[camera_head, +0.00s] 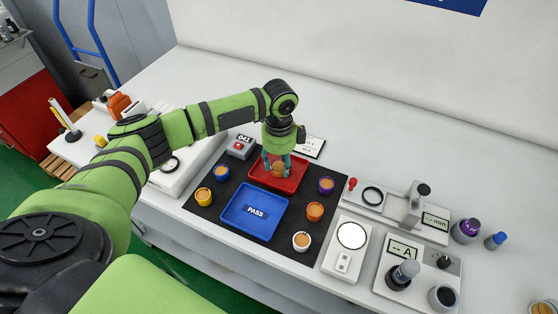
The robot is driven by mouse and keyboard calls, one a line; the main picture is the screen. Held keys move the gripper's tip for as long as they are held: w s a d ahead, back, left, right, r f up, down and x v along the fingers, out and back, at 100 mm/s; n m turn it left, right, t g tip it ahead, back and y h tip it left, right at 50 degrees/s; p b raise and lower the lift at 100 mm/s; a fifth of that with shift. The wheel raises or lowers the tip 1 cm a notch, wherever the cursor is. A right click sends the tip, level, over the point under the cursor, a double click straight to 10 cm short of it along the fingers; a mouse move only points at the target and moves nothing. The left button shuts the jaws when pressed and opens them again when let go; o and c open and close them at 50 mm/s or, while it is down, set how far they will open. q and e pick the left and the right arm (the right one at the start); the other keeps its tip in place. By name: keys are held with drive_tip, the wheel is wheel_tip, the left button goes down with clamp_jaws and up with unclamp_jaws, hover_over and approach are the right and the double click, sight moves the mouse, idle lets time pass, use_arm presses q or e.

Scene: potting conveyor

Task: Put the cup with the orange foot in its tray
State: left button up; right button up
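My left gripper (278,170) points down over the red tray (264,183) at the back of the black mat. Its teal fingers stand on either side of a small orange-brown cup (278,169) at the tray. Whether they press on it, and whether the cup touches the tray floor, I cannot tell. The foot of this cup is hidden. Another orange cup (315,211) stands upright on the mat, right of the blue tray (233,222) marked PASS. The blue tray is empty but for its label. My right gripper is not in view.
Blue (221,173), yellow (203,196), purple (326,185) and white (302,241) cups stand around the trays on the black mat (213,212). A grey 041 box (241,147) is behind left. A scale (346,251) and gauges (412,214) stand to the right.

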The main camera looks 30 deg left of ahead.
sight(280, 160)
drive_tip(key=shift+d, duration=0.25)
use_arm(q)
drive_tip(key=shift+r, duration=0.2)
wheel_tip(280, 160, up, 10)
drive_tip(key=shift+r+b, duration=0.25)
drive_tip(key=shift+b, duration=0.9)
drive_tip(key=shift+r, duration=0.75)
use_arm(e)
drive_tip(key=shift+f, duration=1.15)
